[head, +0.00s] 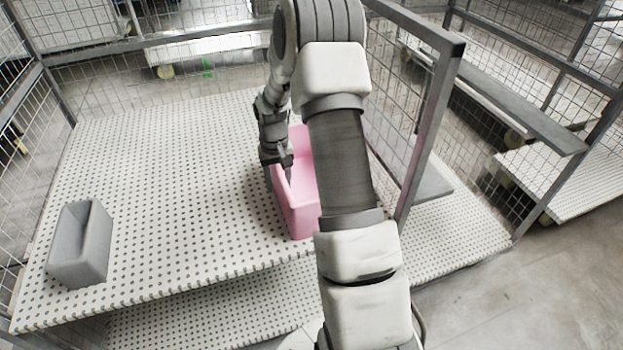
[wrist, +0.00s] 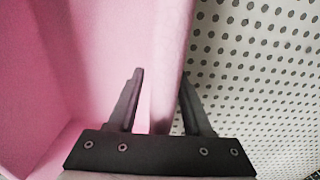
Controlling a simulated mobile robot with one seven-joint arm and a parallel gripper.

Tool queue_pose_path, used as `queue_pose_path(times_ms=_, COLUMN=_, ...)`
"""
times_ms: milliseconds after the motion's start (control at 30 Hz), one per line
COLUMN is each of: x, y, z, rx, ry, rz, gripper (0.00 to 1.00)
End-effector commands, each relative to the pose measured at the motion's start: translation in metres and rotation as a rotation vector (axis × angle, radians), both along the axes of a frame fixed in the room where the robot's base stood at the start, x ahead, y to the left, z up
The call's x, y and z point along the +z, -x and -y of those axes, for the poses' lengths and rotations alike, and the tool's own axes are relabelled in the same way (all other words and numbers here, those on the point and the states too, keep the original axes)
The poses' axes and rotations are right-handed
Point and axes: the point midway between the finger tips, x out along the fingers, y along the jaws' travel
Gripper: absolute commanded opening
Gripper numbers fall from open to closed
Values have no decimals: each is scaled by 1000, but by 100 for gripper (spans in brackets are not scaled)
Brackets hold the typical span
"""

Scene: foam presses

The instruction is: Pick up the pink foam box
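The pink foam box (head: 299,205) is an open-topped bin standing on the white perforated table, partly hidden behind my arm in the head view. My gripper (head: 283,172) is at the box's left wall, pointing down. In the wrist view the box (wrist: 100,50) fills the left side, and my gripper (wrist: 161,76) straddles its wall. One finger is inside the box and the other is outside over the table. The fingers stand apart with the wall between them, and a gap shows beside the inner finger.
A grey open box (head: 82,245) stands at the table's front left. The perforated table (head: 170,170) between the boxes is clear. A grey metal frame with mesh (head: 428,140) rises close to the right of the pink box. Wire fencing surrounds the back and left.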

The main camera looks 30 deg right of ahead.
Motion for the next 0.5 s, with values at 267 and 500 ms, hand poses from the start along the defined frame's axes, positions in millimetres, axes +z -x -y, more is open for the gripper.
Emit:
queue_pose_path(times_ms=267, x=0, y=0, z=0, rx=0, ry=0, rz=0, gripper=0)
queue_pose_path(times_ms=500, x=0, y=0, z=0, rx=0, ry=0, rz=0, gripper=0)
